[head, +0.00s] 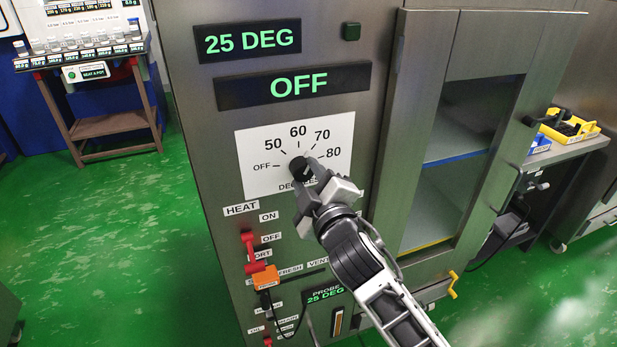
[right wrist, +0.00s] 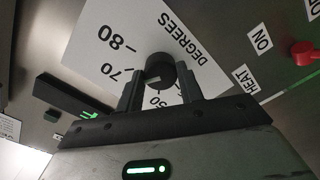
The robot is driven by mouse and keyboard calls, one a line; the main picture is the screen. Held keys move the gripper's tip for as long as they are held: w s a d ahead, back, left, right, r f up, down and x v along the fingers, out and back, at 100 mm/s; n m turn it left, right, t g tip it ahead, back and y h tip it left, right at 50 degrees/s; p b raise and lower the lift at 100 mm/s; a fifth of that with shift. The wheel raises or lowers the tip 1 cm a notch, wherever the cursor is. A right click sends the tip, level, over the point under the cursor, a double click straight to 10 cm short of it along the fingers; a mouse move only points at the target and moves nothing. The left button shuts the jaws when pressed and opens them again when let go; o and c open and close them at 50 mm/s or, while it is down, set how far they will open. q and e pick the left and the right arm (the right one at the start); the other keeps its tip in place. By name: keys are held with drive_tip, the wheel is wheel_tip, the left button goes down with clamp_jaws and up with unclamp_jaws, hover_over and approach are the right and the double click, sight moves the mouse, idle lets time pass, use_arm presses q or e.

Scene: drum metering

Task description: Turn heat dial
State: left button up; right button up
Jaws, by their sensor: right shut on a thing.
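The heat dial (head: 298,167) is a round black knob on a white scale plate (head: 262,183) marked OFF, 50, 60, 70, 80 and DEGREES. My right gripper (head: 311,177) reaches it from the lower right and is shut on the knob. In the right wrist view the knob (right wrist: 160,70) sits between the two dark fingers (right wrist: 160,88). I cannot tell which mark the knob points at. Above it, one display (head: 247,40) reads 25 DEG and another (head: 293,85) reads OFF. My left gripper is not in view.
A red lever (head: 249,247) by the HEAT label sits below left of the dial, with an orange block (head: 265,277) under it. A cabinet door with a window (head: 445,150) stands right of the panel. Green floor lies open at left.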

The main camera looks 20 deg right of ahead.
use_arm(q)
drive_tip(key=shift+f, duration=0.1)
use_arm(e)
drive_tip(key=shift+f+m, duration=0.1)
drive_tip(key=shift+m, duration=0.8)
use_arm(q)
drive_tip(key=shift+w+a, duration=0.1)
use_arm(e)
drive_tip(key=o, duration=1)
drive_tip(key=shift+s, duration=0.1)
use_arm(q)
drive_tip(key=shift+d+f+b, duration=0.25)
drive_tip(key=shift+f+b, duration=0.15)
drive_tip(key=shift+b, duration=0.8)
use_arm(e)
drive_tip(key=s, duration=1.6)
drive_tip(key=shift+d, duration=0.25)
